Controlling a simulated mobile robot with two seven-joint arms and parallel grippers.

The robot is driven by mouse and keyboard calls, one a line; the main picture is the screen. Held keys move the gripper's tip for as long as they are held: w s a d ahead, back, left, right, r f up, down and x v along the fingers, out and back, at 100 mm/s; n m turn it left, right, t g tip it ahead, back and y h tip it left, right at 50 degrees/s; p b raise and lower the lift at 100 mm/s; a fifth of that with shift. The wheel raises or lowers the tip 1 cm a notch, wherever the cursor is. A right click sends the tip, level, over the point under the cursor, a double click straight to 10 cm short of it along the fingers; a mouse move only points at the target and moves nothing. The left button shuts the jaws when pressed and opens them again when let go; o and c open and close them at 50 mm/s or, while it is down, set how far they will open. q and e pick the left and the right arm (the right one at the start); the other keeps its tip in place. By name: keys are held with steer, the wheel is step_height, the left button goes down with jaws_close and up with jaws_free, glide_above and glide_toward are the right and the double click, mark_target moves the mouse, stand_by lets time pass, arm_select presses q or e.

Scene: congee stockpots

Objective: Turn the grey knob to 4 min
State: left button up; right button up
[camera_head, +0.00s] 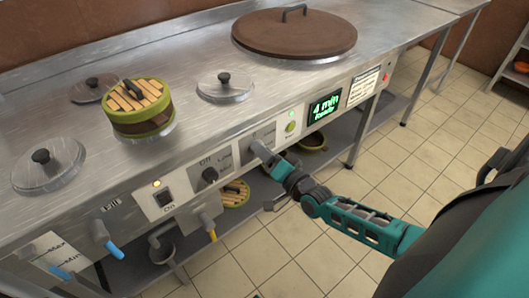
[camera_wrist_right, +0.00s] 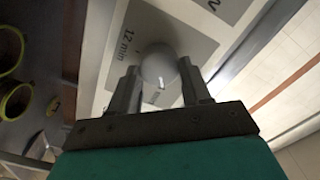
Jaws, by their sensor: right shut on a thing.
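The grey knob (camera_wrist_right: 159,68) is round with a small white mark. In the right wrist view it sits between the two fingers of my right gripper (camera_wrist_right: 160,88), which is shut on it. A panel label beside it reads "12 min". In the head view my right gripper (camera_head: 262,150) reaches the stove's front panel and hides most of the knob. The display (camera_head: 324,106) to the right of the knob shows "4 min" and a smaller word in green, which looks like "Ready". My left gripper is not in view.
A black knob (camera_head: 210,175) marked Off and Low and a lit switch (camera_head: 163,197) lie left on the panel. A bamboo steamer (camera_head: 140,106), lids and a large brown lid (camera_head: 295,36) are on the counter. Taps with blue and yellow handles stick out in front.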

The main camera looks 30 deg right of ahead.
steer(key=shift+m, duration=0.6)
steer(key=o, duration=1)
steer(key=shift+s, duration=0.1)
steer(key=s+p, duration=0.1)
steer(key=s, duration=0.7)
steer(key=s+d+p, duration=0.1)
steer(key=s, duration=0.3)
steer(key=shift+s+p, duration=0.3)
steer(key=shift+s, duration=0.05)
